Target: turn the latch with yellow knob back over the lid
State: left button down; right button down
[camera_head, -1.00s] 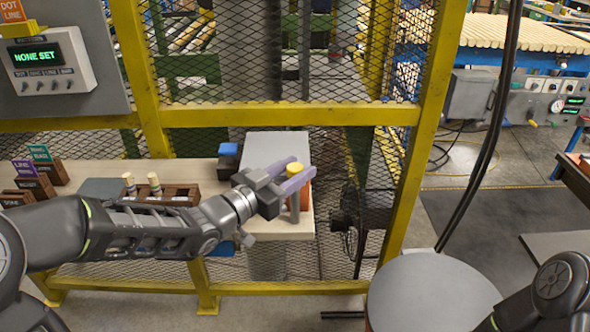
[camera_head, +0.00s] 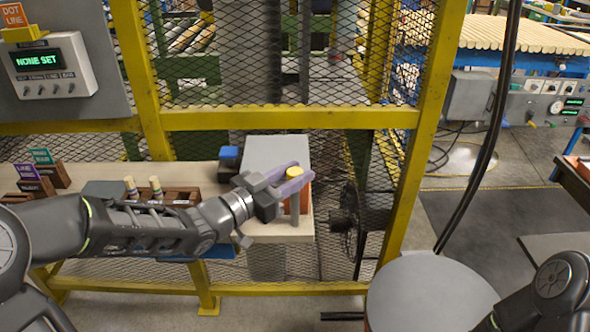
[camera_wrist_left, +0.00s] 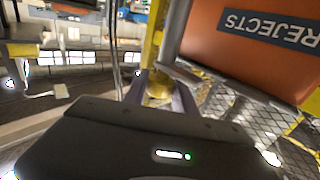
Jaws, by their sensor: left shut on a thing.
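The yellow knob (camera_head: 295,173) is between the pale purple fingers of my left gripper (camera_head: 293,181), which is shut on it at the right side of the grey lid (camera_head: 275,152). The knob also shows between the fingers in the left wrist view (camera_wrist_left: 157,90). A grey upright piece (camera_head: 295,208) stands below the knob, at the box's right end. The orange box (camera_head: 305,198) under the lid is mostly hidden by my gripper. Its REJECTS label (camera_wrist_left: 268,28) shows in the left wrist view. Whether the latch lies over the lid is unclear. My right gripper is out of view.
A yellow-framed mesh fence (camera_head: 290,117) stands behind the bench (camera_head: 205,172). Left of the lid are a blue-topped block (camera_head: 229,155) and a wooden rack (camera_head: 178,196) with pegs. A round grey top (camera_head: 430,293) stands at the lower right.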

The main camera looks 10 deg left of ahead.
pick_arm(q)
jog(key=m+g+h+p, duration=0.2)
jog(key=p, duration=0.1)
jog(key=m+g+h+p, duration=0.1)
jog(key=h+p, duration=0.1)
jog(key=shift+r+g, duration=0.3)
jog(key=shift+w+f+m+g+h+p, duration=0.1)
jog(key=shift+f+m+g+h+p, duration=0.1)
jog(key=shift+m+g+h+p, duration=0.8)
jog(key=m+g+h, duration=0.1)
jog(key=m+g, duration=0.1)
jog(key=g, duration=0.2)
jog(key=shift+f+m, duration=0.1)
jog(key=shift+m, duration=0.3)
jog(key=shift+m+g+h+p, duration=0.25)
jog(key=shift+m+g+p, duration=0.25)
jog(key=shift+m+g, duration=0.6)
jog(key=shift+m+g+h+p, duration=0.25)
jog(key=shift+m+g+p, duration=0.3)
jog(key=shift+g, duration=1.05)
jog(key=c, duration=1)
grip_release()
